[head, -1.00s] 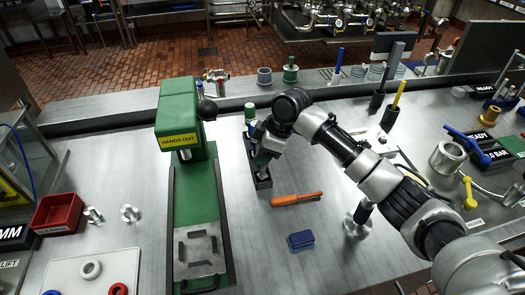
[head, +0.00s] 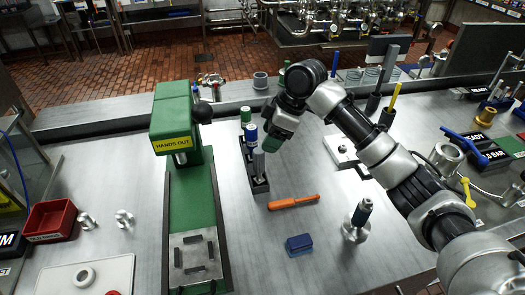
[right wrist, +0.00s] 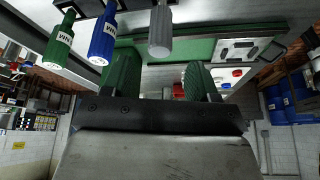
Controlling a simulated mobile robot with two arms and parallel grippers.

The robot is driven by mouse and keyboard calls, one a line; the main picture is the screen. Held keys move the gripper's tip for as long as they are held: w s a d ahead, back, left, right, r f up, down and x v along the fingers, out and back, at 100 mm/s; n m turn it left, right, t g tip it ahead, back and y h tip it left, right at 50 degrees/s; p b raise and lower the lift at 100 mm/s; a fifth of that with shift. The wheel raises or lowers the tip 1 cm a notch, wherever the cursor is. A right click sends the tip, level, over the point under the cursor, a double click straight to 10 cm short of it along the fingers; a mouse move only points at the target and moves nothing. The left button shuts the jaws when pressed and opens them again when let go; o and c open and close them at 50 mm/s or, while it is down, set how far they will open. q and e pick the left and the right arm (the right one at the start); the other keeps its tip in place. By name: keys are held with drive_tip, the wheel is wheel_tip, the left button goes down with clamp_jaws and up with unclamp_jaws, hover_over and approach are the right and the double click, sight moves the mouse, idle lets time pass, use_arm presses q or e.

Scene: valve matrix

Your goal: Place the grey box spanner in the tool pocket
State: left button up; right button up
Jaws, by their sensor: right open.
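The grey box spanner (head: 259,165) stands upright in the front part of the dark tool rack (head: 261,188), its lower end hidden in the pocket. It also shows at the top of the right wrist view (right wrist: 160,32). A blue-handled tool (head: 251,134) and a green-handled tool (head: 246,115) stand behind it in the same rack. My right gripper (head: 272,143) is just right of and above the spanner. In the right wrist view, its green fingers (right wrist: 160,78) are spread apart with nothing between them, and the spanner is beyond them. My left gripper is out of view.
A green press (head: 179,125) stands left of the rack. An orange-handled tool (head: 293,202) and a blue block (head: 299,244) lie in front. A red bin (head: 49,221) is at far left.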

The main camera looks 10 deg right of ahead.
drive_tip(key=shift+v, duration=2.2)
